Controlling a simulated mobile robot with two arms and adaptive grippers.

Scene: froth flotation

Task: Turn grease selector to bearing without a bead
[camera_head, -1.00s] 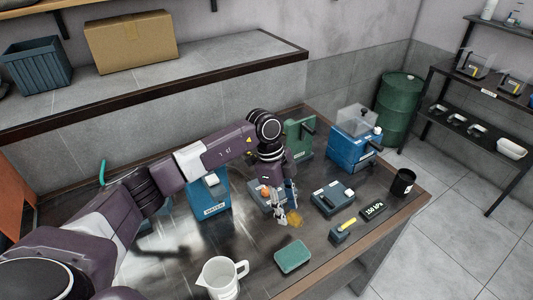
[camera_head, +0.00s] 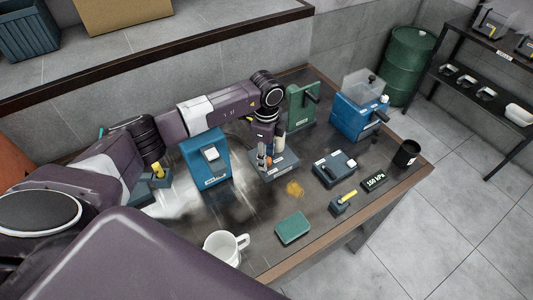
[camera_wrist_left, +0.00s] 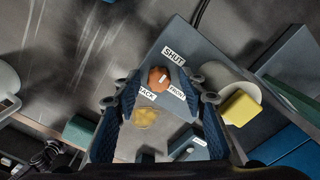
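The grease selector is a grey-blue box (camera_head: 285,164) on the dark table, with a round orange knob (camera_wrist_left: 158,79) on top. In the left wrist view, labels reading SHUT (camera_wrist_left: 173,55), FRONT (camera_wrist_left: 177,92) and one that seems to read BACK (camera_wrist_left: 147,93) surround the knob. A white mark shows on the knob; its exact heading is hard to tell. My left gripper (camera_head: 264,162) is at the selector, pointing down. In the wrist view its two blue-padded fingers are apart, with the knob between and ahead of them; contact is not visible. My right gripper is not in view.
A yellow-brown patch (camera_head: 294,188) lies on the table before the selector. Nearby are a blue unit (camera_head: 207,160), green unit (camera_head: 301,105), dark box (camera_head: 335,169), gauge reading 150 kPa (camera_head: 375,182), green pad (camera_head: 292,228), white mug (camera_head: 224,246) and black cup (camera_head: 405,154).

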